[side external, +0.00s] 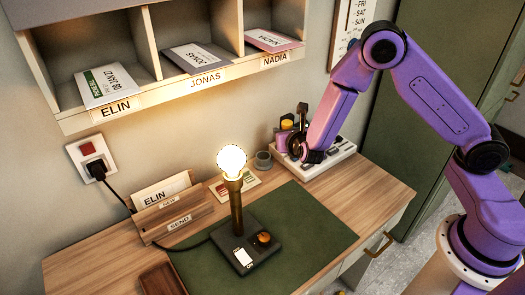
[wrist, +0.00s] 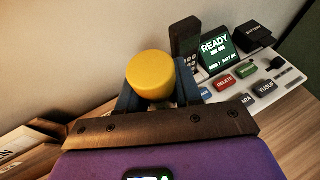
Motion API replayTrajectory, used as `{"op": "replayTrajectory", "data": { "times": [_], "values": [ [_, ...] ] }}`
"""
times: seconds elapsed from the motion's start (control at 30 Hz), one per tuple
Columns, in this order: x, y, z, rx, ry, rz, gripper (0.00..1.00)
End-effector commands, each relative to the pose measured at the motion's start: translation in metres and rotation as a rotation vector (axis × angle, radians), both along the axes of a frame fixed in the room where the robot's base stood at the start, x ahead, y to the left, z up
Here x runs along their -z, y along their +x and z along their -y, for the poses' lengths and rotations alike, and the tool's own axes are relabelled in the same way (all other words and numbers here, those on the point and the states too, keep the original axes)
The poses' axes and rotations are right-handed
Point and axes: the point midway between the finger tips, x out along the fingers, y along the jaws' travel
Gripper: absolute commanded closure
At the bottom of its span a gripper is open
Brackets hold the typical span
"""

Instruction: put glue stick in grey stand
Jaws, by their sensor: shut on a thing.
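The glue stick shows its round yellow cap (wrist: 151,75) in the wrist view, standing up between my two fingers. In the side external view its yellow top (side external: 287,124) shows just above the bench, near the white console. My gripper (wrist: 158,94) is shut on it; the gripper body hides its lower part. In the side external view my gripper (side external: 285,138) is at the back of the bench, partly hidden by my arm. A small grey round holder (side external: 263,160), which looks like the grey stand, is on the bench just left of and below my gripper. I cannot make it out in the wrist view.
A white console (wrist: 262,87) with coloured keys, a READY screen (wrist: 217,50) and an upright dark handset (wrist: 185,42) stands close to the right of my gripper. A lit lamp (side external: 236,205) stands on the green mat (side external: 310,225). A wooden letter holder (side external: 165,215) is at left.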

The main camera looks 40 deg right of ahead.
Motion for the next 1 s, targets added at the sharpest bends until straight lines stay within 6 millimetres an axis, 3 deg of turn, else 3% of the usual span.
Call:
{"op": "replayTrajectory", "data": {
  "times": [0.27,0.5,0.87,1.0],
  "values": [
    [0.023,0.051,-0.003,0.004,0.000,0.001,0.95],
    [0.060,0.079,-0.007,0.002,-0.001,0.000,0.95],
    [0.082,0.097,-0.009,0.001,0.000,-0.001,0.95],
    [0.101,0.097,-0.009,0.000,-0.001,-0.004,0.95]
  ]
}}
